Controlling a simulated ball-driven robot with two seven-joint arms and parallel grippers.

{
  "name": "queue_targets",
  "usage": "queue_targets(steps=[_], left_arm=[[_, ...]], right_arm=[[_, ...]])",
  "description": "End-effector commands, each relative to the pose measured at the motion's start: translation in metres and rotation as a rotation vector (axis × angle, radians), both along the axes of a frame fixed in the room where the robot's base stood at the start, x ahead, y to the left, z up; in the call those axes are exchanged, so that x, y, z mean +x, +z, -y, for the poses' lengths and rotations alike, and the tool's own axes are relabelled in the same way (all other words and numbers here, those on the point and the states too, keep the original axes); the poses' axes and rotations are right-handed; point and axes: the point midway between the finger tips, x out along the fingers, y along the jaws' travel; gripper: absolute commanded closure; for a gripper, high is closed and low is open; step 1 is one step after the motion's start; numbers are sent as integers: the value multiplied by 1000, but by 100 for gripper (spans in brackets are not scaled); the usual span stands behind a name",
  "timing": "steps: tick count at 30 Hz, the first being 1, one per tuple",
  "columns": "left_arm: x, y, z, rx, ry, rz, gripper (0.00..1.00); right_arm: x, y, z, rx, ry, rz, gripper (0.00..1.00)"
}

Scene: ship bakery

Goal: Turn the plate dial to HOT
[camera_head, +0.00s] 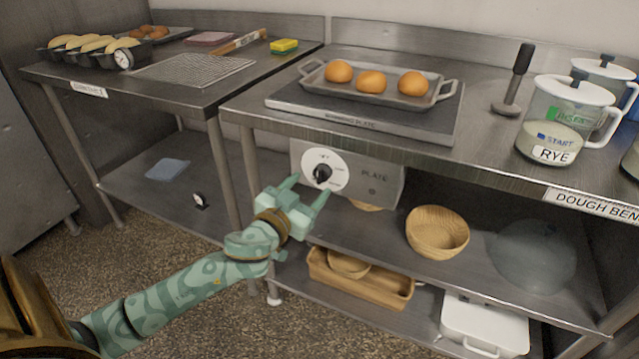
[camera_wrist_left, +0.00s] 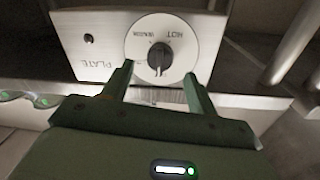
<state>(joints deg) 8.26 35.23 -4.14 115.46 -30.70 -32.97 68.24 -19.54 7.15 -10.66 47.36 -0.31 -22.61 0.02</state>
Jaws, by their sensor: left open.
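The plate dial (camera_head: 322,174) is a black knob on a round white face, on a grey box marked PLATE (camera_head: 375,185) under the bench front. In the left wrist view the dial (camera_wrist_left: 159,57) shows upside down, with HOT lettering at the upper right of its face. My left gripper (camera_head: 308,188) is open and empty, its two fingers pointing at the dial from the front and apart from the knob. In the left wrist view its fingertips (camera_wrist_left: 158,76) stand to either side, just short of the knob. My right gripper is not in view.
Above the dial a warming plate (camera_head: 360,122) bears a tray (camera_head: 310,72) with three buns. Jars (camera_head: 550,145) stand at the right. A wooden bowl (camera_head: 437,232) is on the shelf below. A second table with a wire rack (camera_head: 190,68) stands at the left.

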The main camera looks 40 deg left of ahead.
Motion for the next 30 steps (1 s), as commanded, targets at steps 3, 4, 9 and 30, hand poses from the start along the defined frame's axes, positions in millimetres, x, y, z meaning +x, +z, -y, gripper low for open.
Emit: queue_targets(steps=[3,4,9,30], left_arm=[[22,-4,-4,3,0,-2,42],[26,-3,-4,3,-1,-2,42],[40,-1,-7,1,0,-1,42],[41,0,-7,8,-1,-2,86]], right_arm=[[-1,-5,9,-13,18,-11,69],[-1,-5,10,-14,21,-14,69],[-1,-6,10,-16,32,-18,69],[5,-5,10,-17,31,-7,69]])
